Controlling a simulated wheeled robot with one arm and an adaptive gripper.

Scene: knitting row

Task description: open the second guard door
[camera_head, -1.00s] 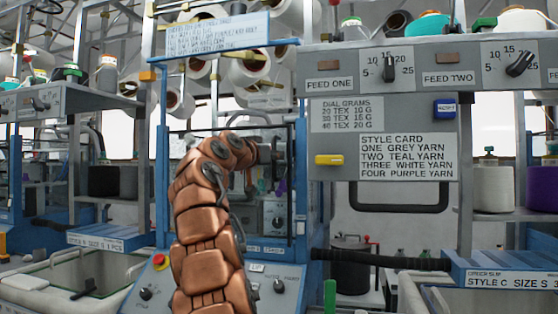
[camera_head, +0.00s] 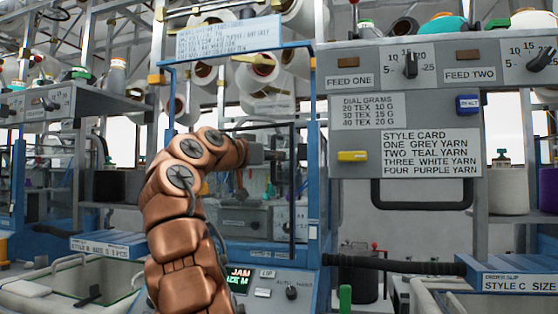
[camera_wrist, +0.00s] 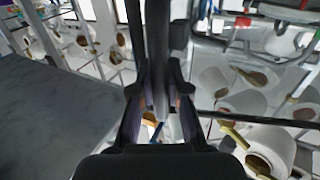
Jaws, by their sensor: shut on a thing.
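The guard door is a blue-framed clear panel (camera_head: 313,180) on the machine in the middle of the head view. A dark upright handle bar (camera_head: 292,215) runs down its right side. My gripper (camera_head: 285,153) is shut on this bar near its upper part. In the wrist view, the dark bar (camera_wrist: 157,45) runs between the two fingers of my gripper (camera_wrist: 158,108). My copper arm hides the door's lower left part. How far the door stands open is hard to tell.
A grey panel with a style card (camera_head: 431,153) and a black loop handle (camera_head: 420,206) stands to the right. A black padded bar (camera_head: 395,263) juts out below it. A lit display (camera_head: 240,275) reads JAM. A bin (camera_head: 70,285) stands at lower left.

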